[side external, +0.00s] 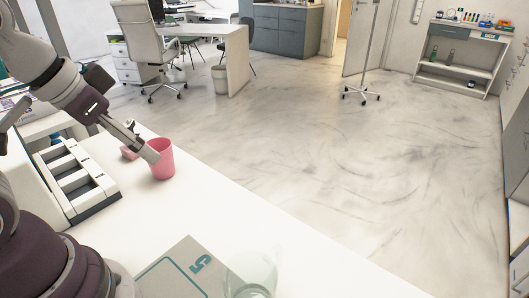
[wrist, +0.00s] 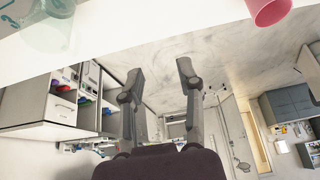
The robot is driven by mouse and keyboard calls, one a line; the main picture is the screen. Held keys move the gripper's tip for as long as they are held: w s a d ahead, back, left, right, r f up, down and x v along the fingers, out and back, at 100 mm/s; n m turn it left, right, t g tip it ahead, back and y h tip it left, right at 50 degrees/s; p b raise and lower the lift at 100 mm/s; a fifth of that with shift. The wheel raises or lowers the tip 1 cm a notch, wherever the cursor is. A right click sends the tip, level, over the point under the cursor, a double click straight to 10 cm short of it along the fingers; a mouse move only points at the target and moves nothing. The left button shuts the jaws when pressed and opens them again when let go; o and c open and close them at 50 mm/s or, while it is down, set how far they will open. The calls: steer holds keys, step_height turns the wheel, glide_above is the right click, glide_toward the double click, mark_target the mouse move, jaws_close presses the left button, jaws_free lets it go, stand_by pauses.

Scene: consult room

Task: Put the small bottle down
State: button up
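My gripper (side external: 148,152) is over the white table and overlaps the left side of a pink cup in the side view. In the wrist view my gripper (wrist: 160,72) has its two fingers apart with nothing between them. The pink cup (side external: 162,164) stands upright; it also shows at the top right of the wrist view (wrist: 268,9), away from the fingers. I cannot make out a small bottle for certain. A clear, greenish glass vessel (side external: 251,277) stands at the table's front, partly cut off; a similar one shows in the wrist view (wrist: 52,35).
A white rack with slots (side external: 75,183) is left of the gripper. A small pink item (side external: 128,153) lies behind the gripper, partly hidden. The white table (side external: 225,215) is bare right of the cup.

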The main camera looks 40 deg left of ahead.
steer(key=d+f+n+g+h, duration=0.1)
steer(key=f+n+g+h, duration=0.2)
steer(key=f+g, duration=0.1)
steer(key=d+f+n+g+h, duration=0.2)
steer(key=f+n+g+h, duration=0.1)
steer(key=f+g, duration=0.1)
steer(key=s+d+f+n+g+h, duration=0.1)
steer(key=d+f+n+g+h, duration=0.1)
steer(key=f, duration=0.4)
steer(key=shift+n+g+h, duration=0.4)
steer(key=shift+g+h, duration=0.1)
steer(key=shift+g, duration=0.7)
steer(key=d+n+h, duration=0.1)
steer(key=h, duration=0.1)
steer(key=d+f+n+h, duration=0.1)
steer(key=h, duration=0.1)
steer(key=s+d+n+h, duration=0.1)
steer(key=h, duration=0.1)
steer(key=shift+f+n+g, duration=0.3)
steer(key=shift+f+n, duration=0.1)
steer(key=shift+s+d+f+n+h, duration=0.15)
steer(key=shift+d+n+h, duration=0.3)
steer(key=shift+h, duration=0.35)
steer(key=x, duration=1)
steer(key=shift+d, duration=0.2)
jaws_close()
